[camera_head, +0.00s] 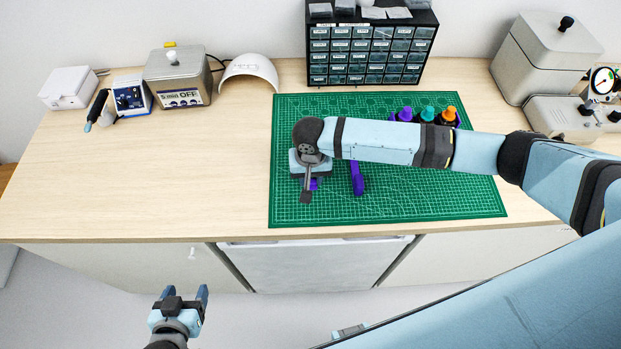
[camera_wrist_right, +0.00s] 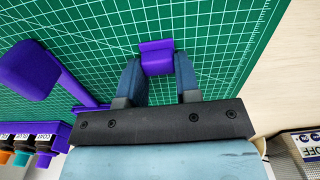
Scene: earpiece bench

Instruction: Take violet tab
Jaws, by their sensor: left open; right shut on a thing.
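The violet tab (camera_wrist_right: 156,56) is a small piece between the two fingers of my right gripper (camera_wrist_right: 157,66) in the right wrist view. The gripper is shut on it, above the green cutting mat (camera_wrist_right: 95,22). In the head view only a bit of the violet tab (camera_head: 314,184) shows beneath my right wrist, which hides most of the grip. Whether the tab touches the mat is hard to tell. My left gripper (camera_head: 186,292) is open and empty, in front of the bench and away from the mat.
A violet upright piece (camera_head: 357,178) stands on the mat close beside my right gripper. A violet rack behind it holds purple, teal and orange-topped bottles (camera_head: 427,114). A drawer cabinet (camera_head: 369,55) stands at the back. The left part of the bench (camera_head: 190,160) is clear.

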